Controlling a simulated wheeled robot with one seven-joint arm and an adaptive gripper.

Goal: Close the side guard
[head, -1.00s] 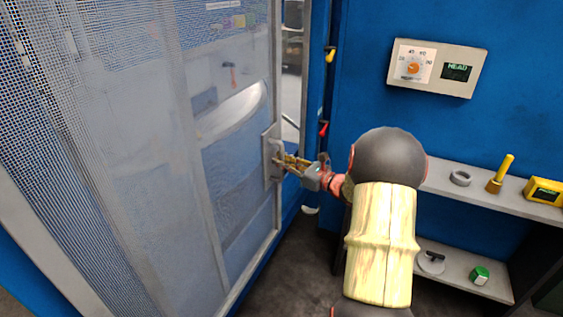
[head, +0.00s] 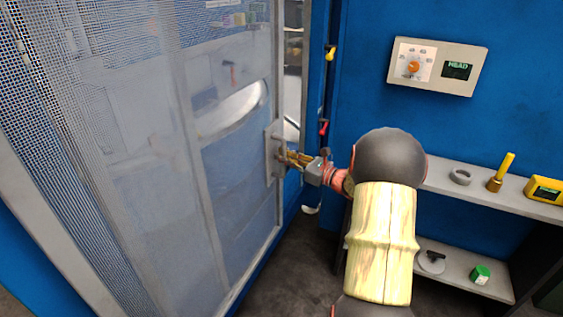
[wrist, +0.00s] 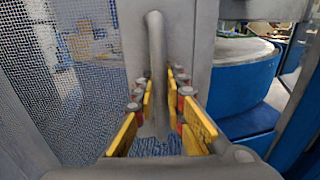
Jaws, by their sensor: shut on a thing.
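The side guard (head: 150,170) is a grey-framed mesh panel filling the left of the head view. Its plate and handle (head: 274,150) are at its right edge. An open gap shows between that edge and the blue machine post (head: 316,90) to the right. My gripper (head: 286,157) reaches in from the right and is shut on the handle. In the wrist view, the upright grey handle bar (wrist: 155,50) stands between the yellow finger pads of my gripper (wrist: 161,92), with the mesh at left and the gap at right. The exact finger contact is partly hidden.
A blue wall carries a dial panel (head: 437,67). Two shelves (head: 510,200) at right hold a grey ring (head: 460,176), a yellow-handled tool (head: 499,172), a yellow device (head: 545,189) and a green-topped item (head: 481,273). Dark floor (head: 290,262) is clear below.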

